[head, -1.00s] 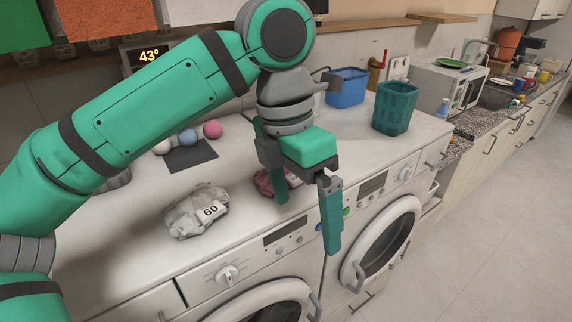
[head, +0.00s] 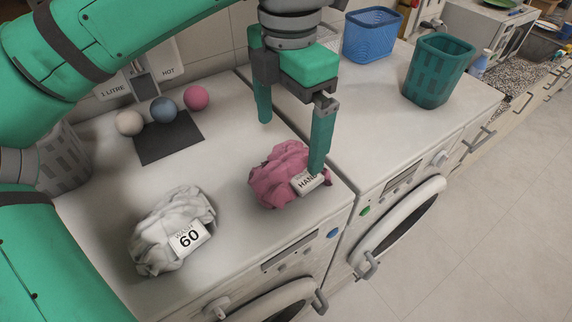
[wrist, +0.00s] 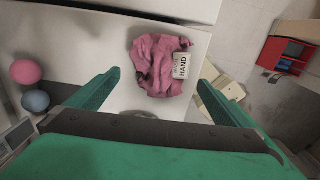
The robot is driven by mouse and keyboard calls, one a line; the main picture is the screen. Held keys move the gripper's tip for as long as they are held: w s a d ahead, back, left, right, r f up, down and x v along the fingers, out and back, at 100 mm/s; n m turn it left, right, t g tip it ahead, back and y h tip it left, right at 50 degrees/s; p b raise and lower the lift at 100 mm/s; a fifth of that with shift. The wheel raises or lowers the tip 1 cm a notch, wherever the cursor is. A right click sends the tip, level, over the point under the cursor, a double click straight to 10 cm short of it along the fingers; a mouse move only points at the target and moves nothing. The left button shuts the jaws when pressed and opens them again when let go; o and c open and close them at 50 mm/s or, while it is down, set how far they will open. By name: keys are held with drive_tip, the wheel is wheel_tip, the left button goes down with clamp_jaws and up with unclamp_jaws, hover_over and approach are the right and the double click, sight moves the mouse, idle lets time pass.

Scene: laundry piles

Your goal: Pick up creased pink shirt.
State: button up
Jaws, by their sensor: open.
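The creased pink shirt (head: 279,176) lies crumpled on the white washer top near its front edge, with a white tag reading HAND on its right side. My gripper (head: 292,145) is open and empty above the shirt, its right finger overlapping the shirt's right side in the head view. I cannot tell from that view whether the finger touches it. In the wrist view the pink shirt (wrist: 157,66) lies beyond and between the spread fingertips of my gripper (wrist: 158,82), with nothing between the fingers.
A grey-white cloth (head: 165,235) tagged 60 lies left of the shirt. Three balls, one being pink (head: 196,98), sit by a dark mat (head: 168,140). A blue basket (head: 372,36) and a teal basket (head: 437,70) stand at the back right. The worktop between is clear.

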sight(287, 159)
wheel_tip(287, 159, down, 4)
drive_tip(key=shift+w, duration=0.15)
drive_tip(key=shift+d+f, duration=0.1)
drive_tip(key=shift+f, duration=0.15)
drive_tip(key=f, duration=0.3)
drive_tip(key=s+f, duration=0.1)
drive_tip(key=shift+a+f, duration=0.25)
drive_tip(key=shift+a, duration=0.05)
drive_tip(key=shift+d, duration=0.1)
drive_tip(key=c, duration=1)
drive_tip(key=shift+w, duration=0.1)
drive_tip(key=shift+c, duration=0.2)
drive_tip(key=shift+r, duration=0.1)
